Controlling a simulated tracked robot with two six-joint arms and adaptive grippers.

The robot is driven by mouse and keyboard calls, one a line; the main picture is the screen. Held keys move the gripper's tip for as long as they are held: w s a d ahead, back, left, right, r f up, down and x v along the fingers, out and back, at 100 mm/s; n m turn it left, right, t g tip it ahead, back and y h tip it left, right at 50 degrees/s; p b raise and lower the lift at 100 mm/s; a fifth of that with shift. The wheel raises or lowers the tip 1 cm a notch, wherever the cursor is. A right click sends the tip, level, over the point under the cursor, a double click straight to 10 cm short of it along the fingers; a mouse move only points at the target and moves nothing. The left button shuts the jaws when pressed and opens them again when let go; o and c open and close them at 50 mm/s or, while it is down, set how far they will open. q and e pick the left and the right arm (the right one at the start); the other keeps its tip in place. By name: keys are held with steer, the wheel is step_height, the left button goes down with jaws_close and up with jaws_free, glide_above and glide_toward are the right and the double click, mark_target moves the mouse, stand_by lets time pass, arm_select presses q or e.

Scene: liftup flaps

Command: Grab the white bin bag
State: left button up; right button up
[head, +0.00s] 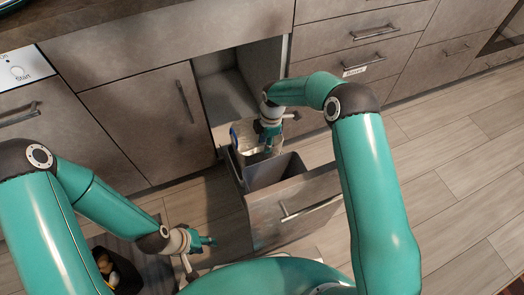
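The pulled-out drawer (305,198) holds a dark grey bin (288,168). A pale, shiny object (246,132) with a blue patch on its left side stands at the back of the drawer, behind the bin. I cannot tell whether it is the white bin bag; no other clear bag shows. My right gripper (268,144) points down at this object's right side, above the bin. Its fingertips are small and partly merged with the object, so its grip cannot be told. My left gripper (208,241) is low, left of the drawer, with nothing visible in it; its finger gap is unclear.
The drawer front has a metal handle (310,208). An open cabinet space (224,92) lies behind it. Closed cabinets (140,120) and drawers (365,35) flank it. A dark container (124,270) with several round items is at lower left. The wooden floor (460,190) is clear at right.

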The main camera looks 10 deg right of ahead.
mark_target(262, 158)
steer(key=f, duration=0.1)
steer(key=f+b, duration=0.1)
steer(key=f, duration=0.1)
steer(key=f+b, duration=0.1)
steer(key=shift+s+a+f, duration=0.2)
steer(key=shift+a+f, duration=0.05)
steer(key=shift+f, duration=0.45)
jaws_close()
